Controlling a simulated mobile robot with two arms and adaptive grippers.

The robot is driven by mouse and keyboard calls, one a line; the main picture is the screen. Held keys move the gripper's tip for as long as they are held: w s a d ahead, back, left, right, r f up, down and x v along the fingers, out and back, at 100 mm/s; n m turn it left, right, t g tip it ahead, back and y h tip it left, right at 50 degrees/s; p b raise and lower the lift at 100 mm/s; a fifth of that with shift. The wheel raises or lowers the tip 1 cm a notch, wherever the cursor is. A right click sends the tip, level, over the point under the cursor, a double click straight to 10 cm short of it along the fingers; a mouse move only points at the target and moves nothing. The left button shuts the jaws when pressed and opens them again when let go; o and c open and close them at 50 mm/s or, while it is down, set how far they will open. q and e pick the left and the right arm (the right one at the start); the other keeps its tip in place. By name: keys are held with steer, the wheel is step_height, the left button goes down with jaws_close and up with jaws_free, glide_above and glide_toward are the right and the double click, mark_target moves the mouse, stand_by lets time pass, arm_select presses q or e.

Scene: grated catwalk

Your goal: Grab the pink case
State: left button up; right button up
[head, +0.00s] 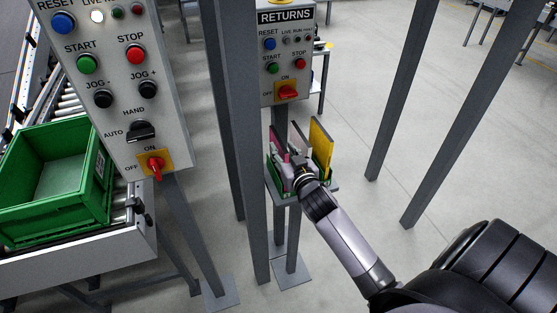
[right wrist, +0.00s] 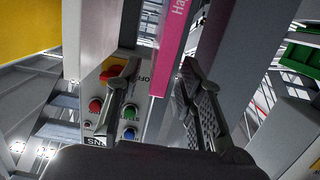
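The pink case (head: 275,145) stands upright at the left side of a small rack below the RETURNS panel, partly hidden by my right gripper. In the right wrist view the pink case (right wrist: 172,45), with white lettering, shows between the two fingers. My right gripper (head: 290,172) is at the rack, right by the case. Its fingers (right wrist: 160,70) are spread, with a visible gap to each side of the pink case, so they do not appear closed on it. My left gripper is not in view.
A yellow case (head: 321,148) and a pale case (head: 299,140) stand to the right in the same rack. The RETURNS panel (head: 286,52) is just above. Grey posts (head: 240,130) rise close on the left. A green crate (head: 100,170) sits on a conveyor.

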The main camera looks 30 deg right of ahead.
mark_target(278, 139)
steer(key=x, duration=0.1)
steer(key=p+x, duration=0.1)
steer(key=x, duration=0.2)
steer(key=shift+w+d+r, duration=0.15)
steer(key=shift+d+r, duration=0.05)
steer(key=shift+r, duration=0.15)
steer(key=shift+w+d+f+p, duration=0.15)
steer(key=shift+w+p, duration=0.15)
steer(key=shift+w, duration=0.15)
steer(key=shift+s, duration=0.1)
steer(key=shift+c, duration=0.6)
jaws_close()
